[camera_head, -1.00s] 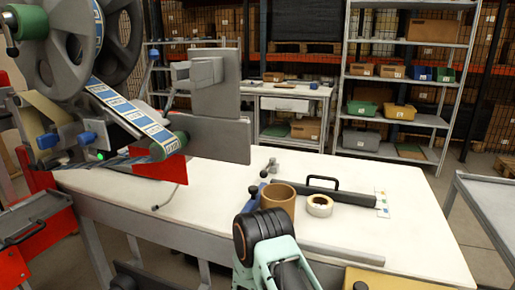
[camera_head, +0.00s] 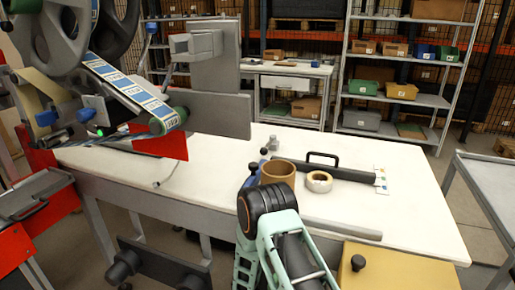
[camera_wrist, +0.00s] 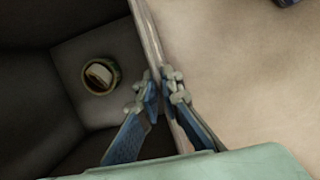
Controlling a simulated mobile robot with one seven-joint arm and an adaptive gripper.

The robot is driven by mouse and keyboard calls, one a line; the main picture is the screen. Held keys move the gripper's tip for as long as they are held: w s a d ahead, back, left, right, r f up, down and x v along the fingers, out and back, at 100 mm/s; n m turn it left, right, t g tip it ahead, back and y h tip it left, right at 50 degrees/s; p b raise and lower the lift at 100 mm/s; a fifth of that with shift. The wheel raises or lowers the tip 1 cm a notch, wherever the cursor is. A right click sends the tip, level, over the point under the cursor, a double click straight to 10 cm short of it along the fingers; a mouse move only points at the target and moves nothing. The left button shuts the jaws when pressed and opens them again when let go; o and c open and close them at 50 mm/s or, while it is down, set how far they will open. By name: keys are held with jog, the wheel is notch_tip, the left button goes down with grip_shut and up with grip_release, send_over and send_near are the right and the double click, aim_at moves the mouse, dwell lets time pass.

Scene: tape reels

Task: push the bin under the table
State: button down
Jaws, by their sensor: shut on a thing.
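In the wrist view the bin is a dark, deep box whose pale rim (camera_wrist: 147,33) runs down the middle of the picture. My gripper (camera_wrist: 161,84) has one blue finger inside the bin and one outside, shut on the rim. A tape roll (camera_wrist: 101,76) lies on the bin's floor. The table (camera_head: 205,170) has a white top and stands ahead of me in the head view. The bin and my gripper do not show in the head view; my arm reaches down in front of the table.
On the table stand a brown cup-like roll (camera_head: 278,172), a pale tape roll (camera_head: 319,181) and a black bar with a handle (camera_head: 340,172). A reel machine (camera_head: 100,80) fills the left. A dark panel with knobs (camera_head: 165,265) sits low in front; a yellow top (camera_head: 400,265) is at lower right.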

jog(key=w+d+b, duration=0.1)
jog(key=w+d, duration=0.2)
jog(key=w, duration=0.4)
jog(key=shift+d+r, duration=0.25)
jog(key=shift+d, duration=0.1)
jog(key=c, duration=1.4)
grip_release()
jog(key=shift+w+r, duration=0.15)
jog(key=shift+w, duration=0.05)
jog(key=shift+o, duration=0.2)
jog(key=shift+r, duration=0.1)
jog(key=shift+s+d+p+v, duration=0.25)
jog(key=shift+d+p+v, duration=0.35)
jog(key=shift+p+v, duration=1.8)
jog(key=s+a+b, duration=0.1)
jog(key=s+a, duration=0.2)
jog(key=s, duration=0.4)
jog(key=s+a+b, duration=0.1)
jog(key=s+a, duration=0.3)
jog(key=s, duration=0.3)
jog(key=shift+r, duration=0.15)
